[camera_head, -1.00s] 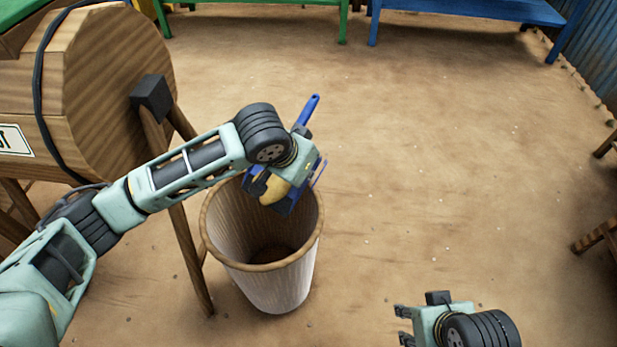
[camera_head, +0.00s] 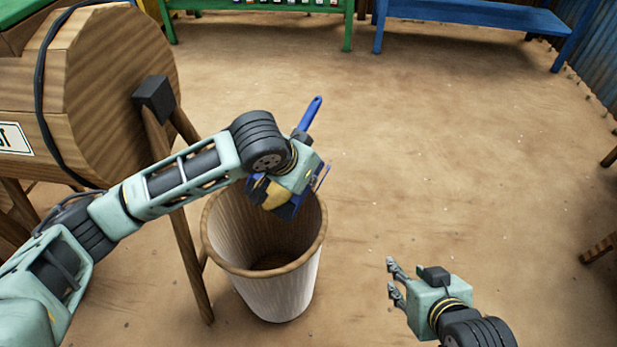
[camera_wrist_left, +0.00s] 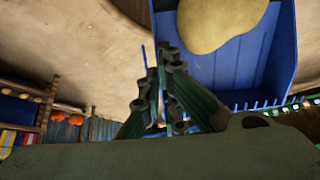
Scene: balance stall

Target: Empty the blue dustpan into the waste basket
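The waste basket (camera_head: 285,295) stands on the ground, a tall round bin with a brown rim and an open top. The blue dustpan (camera_head: 312,112) is above the basket's far rim, its handle pointing up and its pan tilted down. My left gripper (camera_head: 298,165) is at the dustpan; in the left wrist view its fingers (camera_wrist_left: 165,95) are close together at the pan's edge, with the grip itself partly hidden. A tan lump (camera_head: 272,196) lies in the pan and also shows in the left wrist view (camera_wrist_left: 220,22). My right gripper (camera_head: 393,283) is open and empty, right of the basket.
A wooden barrel-like body (camera_head: 120,90) on legs stands left of the basket, close to my left arm. A green bench (camera_head: 260,8) and a blue bench (camera_head: 470,15) stand at the back.

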